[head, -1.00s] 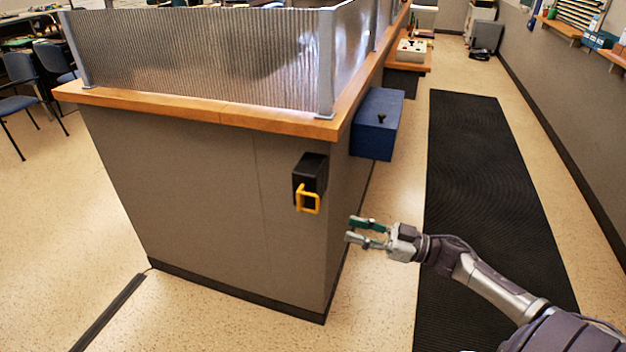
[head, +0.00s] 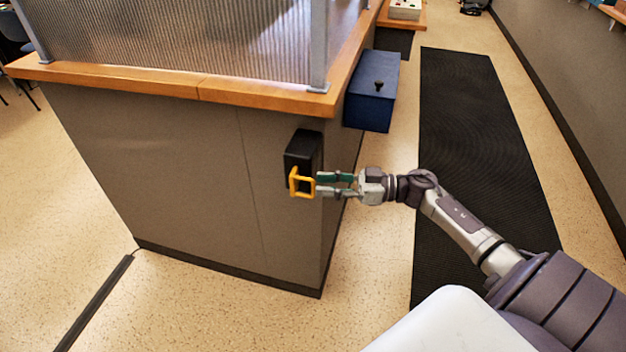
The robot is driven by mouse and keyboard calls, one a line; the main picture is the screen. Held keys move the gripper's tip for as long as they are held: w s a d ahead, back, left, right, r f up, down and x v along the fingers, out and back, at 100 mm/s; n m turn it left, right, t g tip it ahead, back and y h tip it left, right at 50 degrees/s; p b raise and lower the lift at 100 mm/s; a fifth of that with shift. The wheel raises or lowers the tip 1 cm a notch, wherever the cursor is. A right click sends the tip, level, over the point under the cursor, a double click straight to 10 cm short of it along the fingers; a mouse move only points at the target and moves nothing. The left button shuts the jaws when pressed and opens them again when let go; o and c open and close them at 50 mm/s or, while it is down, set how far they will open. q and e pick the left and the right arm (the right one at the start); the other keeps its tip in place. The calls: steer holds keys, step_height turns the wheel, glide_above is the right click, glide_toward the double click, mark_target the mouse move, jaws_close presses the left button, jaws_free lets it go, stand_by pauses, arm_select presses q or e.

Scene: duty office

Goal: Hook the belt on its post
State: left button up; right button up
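A black belt housing (head: 304,150) is fixed to the end face of the grey counter, near its right corner. A yellow square loop (head: 292,183), which looks like the belt's end, sticks out at its lower front. My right gripper (head: 319,184) comes in from the right with its two fingers apart, one above the other. Its fingertips are at the loop's right side; I cannot tell whether they touch it. No belt strap shows drawn out of the housing. I cannot make out a post for the belt. My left gripper is out of view.
The counter's wooden top (head: 220,90) carries a ribbed screen (head: 190,40). A blue box (head: 372,100) hangs on its right side, above and behind my gripper. A black mat (head: 475,150) lies along the aisle. A dark strip (head: 95,303) lies on the floor at left.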

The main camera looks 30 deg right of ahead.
mark_target(313, 183)
steer(key=shift+x, duration=1.7)
jaws_close()
